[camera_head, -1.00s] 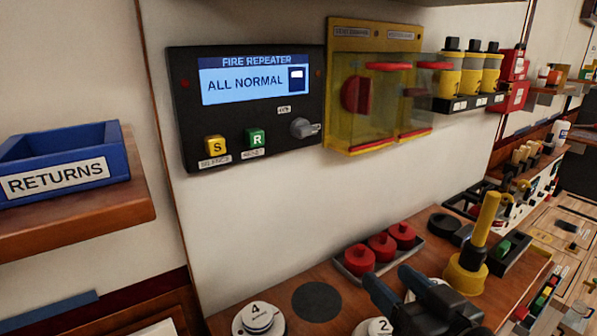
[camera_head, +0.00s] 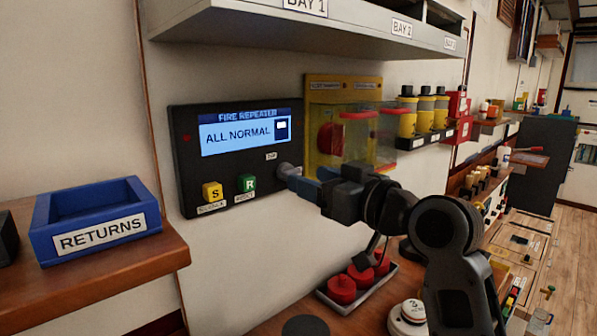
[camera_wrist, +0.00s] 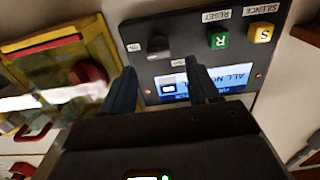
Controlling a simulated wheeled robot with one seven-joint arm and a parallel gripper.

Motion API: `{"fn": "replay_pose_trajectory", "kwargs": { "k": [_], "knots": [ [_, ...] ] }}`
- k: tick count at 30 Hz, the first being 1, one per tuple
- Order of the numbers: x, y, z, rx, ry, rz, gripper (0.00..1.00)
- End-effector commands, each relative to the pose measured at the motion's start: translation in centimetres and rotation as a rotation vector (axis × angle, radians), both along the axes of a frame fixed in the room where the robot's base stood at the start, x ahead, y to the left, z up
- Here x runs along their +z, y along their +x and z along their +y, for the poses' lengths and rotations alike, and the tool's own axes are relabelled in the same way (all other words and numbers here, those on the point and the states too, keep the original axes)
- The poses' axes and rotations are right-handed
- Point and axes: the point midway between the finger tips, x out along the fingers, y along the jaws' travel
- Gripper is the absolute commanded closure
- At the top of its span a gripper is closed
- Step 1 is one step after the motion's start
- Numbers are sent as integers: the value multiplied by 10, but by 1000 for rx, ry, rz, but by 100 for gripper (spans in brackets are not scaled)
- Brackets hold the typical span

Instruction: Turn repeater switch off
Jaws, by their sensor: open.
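The black fire repeater panel (camera_head: 185,185) is on the wall, its screen (camera_head: 238,134) lit and reading "ALL NORMAL". Its grey switch (camera_head: 284,168) is at the lower right, partly hidden by my gripper (camera_head: 291,176). In the wrist view, the switch (camera_wrist: 158,46) shows beyond and between the two blue fingertips of my gripper (camera_wrist: 160,68), beside a small label (camera_wrist: 134,47) that seems to read "ON". The fingers are apart and hold nothing. Whether they touch the switch I cannot tell.
Yellow S (camera_head: 212,192) and green R (camera_head: 246,184) buttons are left of the switch. A yellow-framed clear cover (camera_head: 343,84) over a red knob is close on the right. A grey shelf (camera_head: 330,32) overhangs above. Red knobs (camera_head: 342,290) stand in a tray below.

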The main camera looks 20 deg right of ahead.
Motion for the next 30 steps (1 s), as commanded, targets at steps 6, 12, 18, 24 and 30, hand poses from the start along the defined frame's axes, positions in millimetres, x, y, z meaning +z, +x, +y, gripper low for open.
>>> {"fn": "replay_pose_trajectory", "kwargs": {
  "k": [6, 12, 18, 24, 30],
  "knots": [
    [1, 29, 10, 0, 0, 1, 40],
    [0, 39, 13, -1, 0, 1, 40],
    [0, 40, 13, -1, -1, 0, 40],
    [0, 40, 13, -2, -1, 0, 55],
    [0, 40, 13, -2, 0, 0, 74]
  ]
}}
